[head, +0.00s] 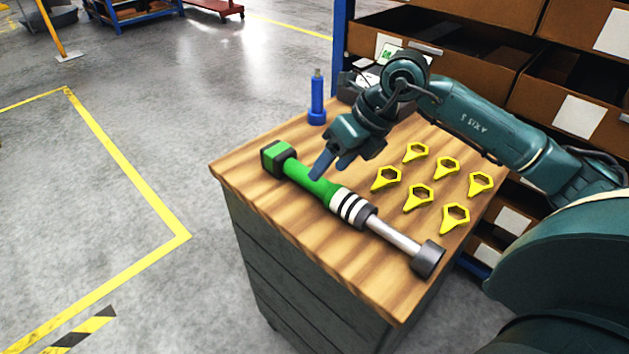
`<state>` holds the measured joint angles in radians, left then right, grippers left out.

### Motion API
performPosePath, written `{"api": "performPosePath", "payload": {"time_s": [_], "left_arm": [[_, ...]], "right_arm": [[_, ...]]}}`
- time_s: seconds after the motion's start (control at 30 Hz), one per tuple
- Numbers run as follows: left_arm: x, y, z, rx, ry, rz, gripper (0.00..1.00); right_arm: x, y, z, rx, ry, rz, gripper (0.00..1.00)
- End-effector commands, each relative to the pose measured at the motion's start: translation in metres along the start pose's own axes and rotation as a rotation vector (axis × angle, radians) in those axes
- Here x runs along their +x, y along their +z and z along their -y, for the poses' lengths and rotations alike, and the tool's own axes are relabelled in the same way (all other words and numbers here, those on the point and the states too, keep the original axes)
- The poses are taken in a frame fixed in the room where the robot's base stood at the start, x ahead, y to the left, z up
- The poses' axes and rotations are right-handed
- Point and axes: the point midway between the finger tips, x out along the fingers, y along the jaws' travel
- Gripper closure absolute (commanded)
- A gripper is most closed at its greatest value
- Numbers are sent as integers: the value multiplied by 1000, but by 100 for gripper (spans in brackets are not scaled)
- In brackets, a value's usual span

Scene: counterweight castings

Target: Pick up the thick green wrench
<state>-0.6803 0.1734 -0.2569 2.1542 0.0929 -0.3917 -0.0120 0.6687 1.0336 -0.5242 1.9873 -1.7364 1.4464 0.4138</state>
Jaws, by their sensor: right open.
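The thick green wrench (306,178) lies diagonally across the wooden top of a workbench cabinet (290,230). It has a green and black block end at the upper left, black and white bands in the middle, and a silver shaft with a dark end at the lower right. My right gripper (331,170) is open, its fingers pointing down at the green part of the wrench. One finger overlaps the green handle in the picture; I cannot tell whether it touches. My left gripper is not in view.
Several yellow ring-shaped pieces (417,196) lie on the bench right of the wrench. A blue upright tool (317,100) stands at the back edge. A shelf with brown bins (480,55) is behind the bench. Open grey floor with yellow lines lies to the left.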

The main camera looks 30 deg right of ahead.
Motion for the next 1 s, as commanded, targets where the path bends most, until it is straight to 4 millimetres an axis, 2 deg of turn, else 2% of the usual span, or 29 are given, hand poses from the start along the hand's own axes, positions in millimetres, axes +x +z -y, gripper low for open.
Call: {"api": "performPosePath", "payload": {"time_s": [0.3,0.43,0.63,1.0], "left_arm": [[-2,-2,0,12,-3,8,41],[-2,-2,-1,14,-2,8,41],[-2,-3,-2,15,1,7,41],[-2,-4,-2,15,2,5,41]], "right_arm": [[43,2,6,0,4,-3,42],[50,2,7,-1,1,-1,42],[51,2,7,-1,1,-1,42],[50,2,7,-1,1,-1,72]]}}
